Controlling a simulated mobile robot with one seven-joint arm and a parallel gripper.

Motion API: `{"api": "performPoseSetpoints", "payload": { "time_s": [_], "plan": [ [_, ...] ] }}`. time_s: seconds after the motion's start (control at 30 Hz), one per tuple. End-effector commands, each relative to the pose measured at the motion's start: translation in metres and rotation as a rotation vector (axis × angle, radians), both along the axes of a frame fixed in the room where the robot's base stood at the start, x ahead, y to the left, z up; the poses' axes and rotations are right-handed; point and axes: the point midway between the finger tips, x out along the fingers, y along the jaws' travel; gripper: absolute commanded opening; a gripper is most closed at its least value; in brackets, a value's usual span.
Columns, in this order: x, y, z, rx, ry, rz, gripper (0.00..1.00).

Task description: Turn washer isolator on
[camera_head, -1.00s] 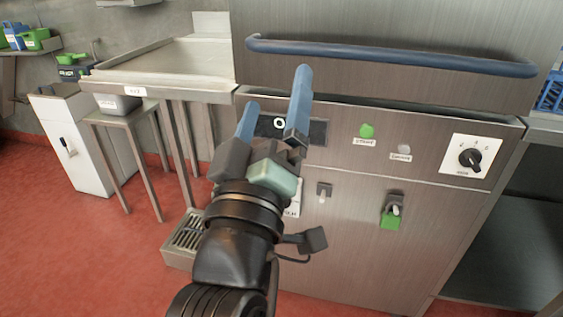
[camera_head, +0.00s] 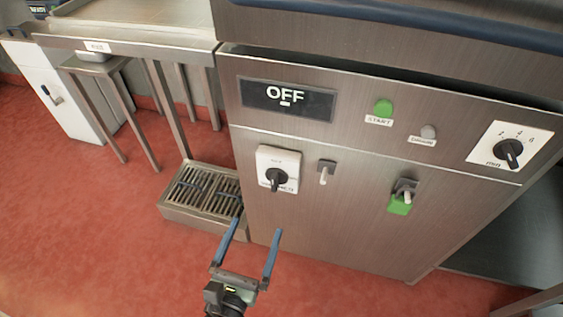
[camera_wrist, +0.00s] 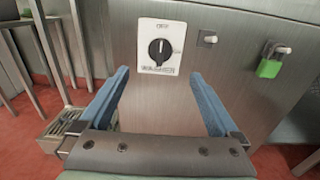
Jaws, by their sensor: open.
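The washer isolator (camera_head: 277,178) is a black rotary knob on a white plate, low on the left of the machine's steel front. In the wrist view the isolator knob (camera_wrist: 159,51) points upright, ahead of my fingers and roughly midway between them. My gripper (camera_head: 253,228) is open and empty, below the isolator in the head view and apart from it. The blue fingers show at both sides of the wrist view. The washer display (camera_head: 287,97) reads OFF.
A floor drain grate (camera_head: 203,195) lies left of the machine. Open red floor lies in front.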

Motion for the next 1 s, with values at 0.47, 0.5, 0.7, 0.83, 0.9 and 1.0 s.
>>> {"api": "performPoseSetpoints", "payload": {
  "time_s": [0.47,0.5,0.7,0.83,0.9,1.0],
  "plan": [
    [0.056,-0.019,0.000,0.003,-0.003,-0.003,0.97],
    [0.061,-0.021,0.001,0.004,-0.003,-0.003,0.97],
    [0.084,-0.028,0.000,0.004,-0.003,-0.003,0.97],
    [0.099,-0.033,0.000,0.004,-0.003,-0.004,0.97],
    [0.107,-0.036,0.000,0.004,-0.003,-0.003,0.97],
    [0.105,-0.035,0.000,0.004,-0.001,-0.001,0.97]
  ]
}}
